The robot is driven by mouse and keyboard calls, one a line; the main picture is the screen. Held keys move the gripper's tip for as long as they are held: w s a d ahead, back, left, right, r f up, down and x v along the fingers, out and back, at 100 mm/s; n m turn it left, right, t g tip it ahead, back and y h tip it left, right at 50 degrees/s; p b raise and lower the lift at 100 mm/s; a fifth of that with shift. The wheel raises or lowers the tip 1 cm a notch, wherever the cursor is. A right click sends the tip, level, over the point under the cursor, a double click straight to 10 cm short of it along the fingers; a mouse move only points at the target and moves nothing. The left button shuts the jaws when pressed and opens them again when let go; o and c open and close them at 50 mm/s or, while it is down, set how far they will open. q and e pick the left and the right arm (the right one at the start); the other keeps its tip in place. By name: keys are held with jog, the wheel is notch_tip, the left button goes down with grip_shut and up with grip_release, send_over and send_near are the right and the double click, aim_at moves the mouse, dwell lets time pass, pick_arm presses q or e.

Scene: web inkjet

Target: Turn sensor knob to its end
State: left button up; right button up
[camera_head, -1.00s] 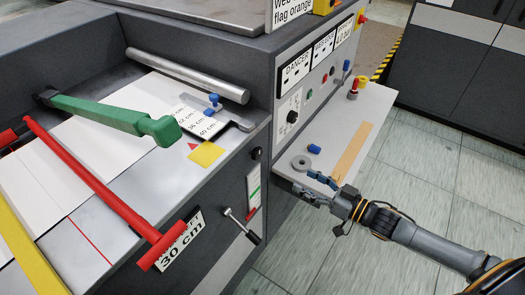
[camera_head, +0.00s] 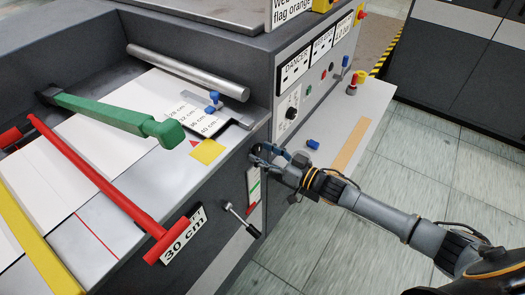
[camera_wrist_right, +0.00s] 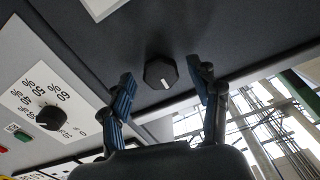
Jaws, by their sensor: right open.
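A black faceted knob (camera_wrist_right: 160,72) with a short white mark sits on the machine's dark front face. In the right wrist view it lies between my fingertips, with a gap on each side, and its mark is on the lower side. My right gripper (camera_head: 267,156) is open around or just in front of this knob; in the head view the fingers largely hide it. I cannot tell how far the fingertips are from the face. My left gripper is not in view.
A second black knob (camera_wrist_right: 50,117) with a percent scale is on the light panel to the right (camera_head: 291,112). Below the gripper is a small lever (camera_head: 243,221). Red (camera_head: 100,180) and green (camera_head: 120,118) bars lie left.

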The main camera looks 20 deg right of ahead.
jog(key=shift+w+a, duration=0.2)
jog(key=shift+w, duration=0.05)
jog(key=c, duration=1.2)
